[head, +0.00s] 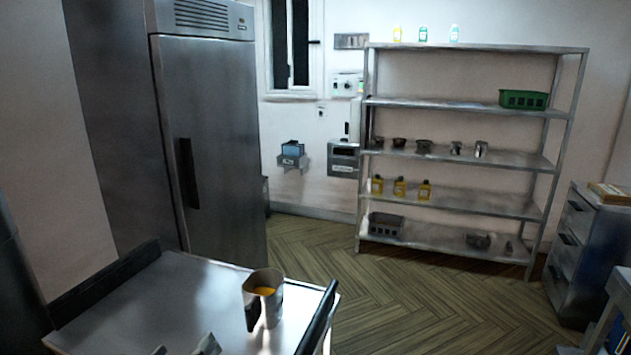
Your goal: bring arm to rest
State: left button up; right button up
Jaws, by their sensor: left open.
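My left gripper (184,349) shows only by its fingertips at the bottom edge, over the near part of the steel table (150,310). The tips are apart, with nothing seen between them. The rest of that arm is out of frame. A metal jug (270,304) with a dark handle and something yellow-orange inside stands upright on the table, to the right of the gripper and apart from it. My right gripper is not in view.
A tall steel fridge (215,130) stands behind the table. A steel shelf rack (450,225) with bottles, pots and a green crate (523,99) is at the back wall. A drawer cabinet (577,245) stands at right. The wooden floor (400,300) between is clear.

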pick_arm(q)
jog(key=s+f+n+g+y, duration=0.55)
jog(key=s+f+n, duration=0.65)
jog(key=n, duration=0.7)
jog(key=s+d+f+n+g+h, duration=0.1)
jog(key=s+d+f+n+g, duration=0.2)
jog(key=s+n, duration=0.4)
jog(key=s+d+f+n+g+h, duration=0.1)
jog(key=s+f+n+g, duration=0.3)
jog(key=s, duration=0.5)
notch_tip(320, 180, down, 31)
jog(key=s+n+g+b, duration=0.1)
jog(key=s+g+b, duration=0.1)
jog(key=b, duration=0.4)
jog(key=s+a+f+g+b, duration=0.1)
jog(key=s+a+f+b, duration=0.2)
jog(key=s+f, duration=1.3)
notch_tip(320, 180, down, 4)
jog(key=shift+s+f+b, duration=0.1)
jog(key=shift+s+b, duration=0.2)
jog(key=shift+b, duration=0.25)
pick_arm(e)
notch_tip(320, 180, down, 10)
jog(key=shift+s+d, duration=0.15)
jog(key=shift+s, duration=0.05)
